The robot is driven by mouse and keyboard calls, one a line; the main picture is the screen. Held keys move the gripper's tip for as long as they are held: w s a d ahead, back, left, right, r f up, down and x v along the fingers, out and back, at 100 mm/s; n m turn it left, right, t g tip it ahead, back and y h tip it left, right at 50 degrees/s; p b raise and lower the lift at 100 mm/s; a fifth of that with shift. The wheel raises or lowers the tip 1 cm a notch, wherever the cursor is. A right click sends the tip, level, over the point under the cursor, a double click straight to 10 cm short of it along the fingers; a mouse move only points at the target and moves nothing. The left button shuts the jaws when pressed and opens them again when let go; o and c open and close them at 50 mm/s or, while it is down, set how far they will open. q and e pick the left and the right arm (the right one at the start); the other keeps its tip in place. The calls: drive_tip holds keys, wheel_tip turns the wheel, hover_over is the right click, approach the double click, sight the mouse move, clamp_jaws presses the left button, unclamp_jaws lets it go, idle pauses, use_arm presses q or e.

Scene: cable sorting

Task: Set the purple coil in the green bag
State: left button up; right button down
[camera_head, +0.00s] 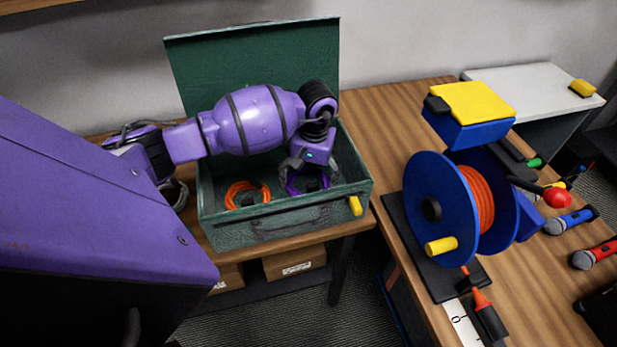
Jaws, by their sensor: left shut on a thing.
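The green bag (285,233) stands open on the wooden table, its lid (250,65) raised at the back. My left arm reaches in from the left over the bag. My left gripper (306,180) points down inside the right part of the bag and is shut on the purple coil (293,184). The gripper covers part of the coil, and I cannot tell whether the coil touches the bag's floor. An orange coil (247,194) lies in the left part of the bag. My right gripper is not in view.
A blue cable reel (425,185) with orange cable stands on the table to the right. A yellow object (355,206) is on the bag's front right corner. Cardboard boxes (295,262) sit below the table.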

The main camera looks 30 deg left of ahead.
use_arm(q)
drive_tip(key=shift+f, duration=0.55)
drive_tip(key=o, duration=1.2)
drive_tip(key=shift+r, duration=0.1)
wheel_tip(320, 180, up, 12)
drive_tip(key=shift+d+r+b, duration=0.15)
drive_tip(key=shift+d+b, duration=0.2)
drive_tip(key=shift+b, duration=0.05)
drive_tip(key=shift+w, duration=0.15)
